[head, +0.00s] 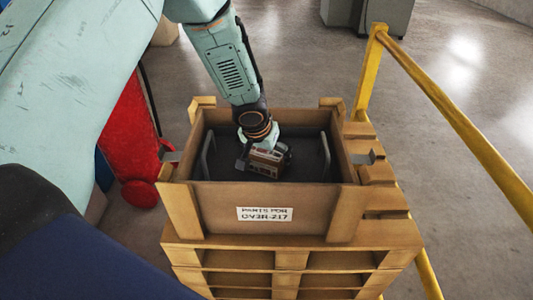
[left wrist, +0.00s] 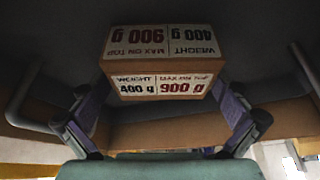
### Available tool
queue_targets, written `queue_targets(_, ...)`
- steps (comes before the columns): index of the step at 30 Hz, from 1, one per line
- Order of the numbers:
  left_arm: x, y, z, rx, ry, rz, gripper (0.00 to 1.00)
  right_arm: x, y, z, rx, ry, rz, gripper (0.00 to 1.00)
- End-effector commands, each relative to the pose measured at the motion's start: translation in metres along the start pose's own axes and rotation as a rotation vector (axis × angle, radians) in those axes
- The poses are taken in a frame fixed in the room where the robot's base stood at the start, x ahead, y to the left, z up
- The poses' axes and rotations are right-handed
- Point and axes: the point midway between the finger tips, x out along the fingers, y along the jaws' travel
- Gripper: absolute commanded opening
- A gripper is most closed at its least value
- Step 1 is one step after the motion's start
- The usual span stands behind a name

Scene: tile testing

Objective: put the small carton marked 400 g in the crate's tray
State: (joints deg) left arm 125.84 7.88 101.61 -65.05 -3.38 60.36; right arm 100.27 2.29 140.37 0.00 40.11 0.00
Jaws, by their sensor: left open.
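The small brown carton (head: 266,161) is inside the wooden crate (head: 205,212), at the dark tray (head: 225,145). In the left wrist view the carton (left wrist: 160,60) shows white labels reading 400 g and 900 g. My left gripper (head: 262,152) reaches down into the crate from above, at the carton. In the left wrist view its open fingers (left wrist: 160,103) stand on either side of the carton's near end, with visible gaps. The carton's underside is hidden, so I cannot tell how it rests on the tray. My right gripper is not in view.
Grey handles (head: 325,157) stand at the tray's sides, close to my left gripper. The crate sits on stacked wooden pallets (head: 290,260). A yellow rail (head: 450,115) runs along the right. A red object (head: 135,140) stands at the left.

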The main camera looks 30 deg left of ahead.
Motion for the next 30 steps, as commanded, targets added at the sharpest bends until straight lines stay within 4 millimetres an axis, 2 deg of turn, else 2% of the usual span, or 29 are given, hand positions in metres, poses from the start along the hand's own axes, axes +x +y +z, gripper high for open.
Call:
queue_targets(5,-0.004,0.0,-0.002,0.0,0.0,0.0,1.0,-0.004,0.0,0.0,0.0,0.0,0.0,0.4)
queue_targets(7,-0.013,0.0,-0.003,-0.001,0.003,0.0,1.0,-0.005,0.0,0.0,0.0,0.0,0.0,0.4)
queue_targets(18,-0.089,0.0,-0.003,-0.002,0.003,0.001,1.0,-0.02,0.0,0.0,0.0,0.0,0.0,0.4)
queue_targets(21,-0.104,0.0,-0.002,-0.001,0.001,0.001,1.0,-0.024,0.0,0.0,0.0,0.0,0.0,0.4)
queue_targets(25,-0.117,0.0,-0.002,-0.001,0.0,0.0,1.0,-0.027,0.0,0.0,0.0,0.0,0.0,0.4)
queue_targets(30,-0.123,0.0,-0.001,0.0,0.0,0.0,1.0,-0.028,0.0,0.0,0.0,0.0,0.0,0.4)
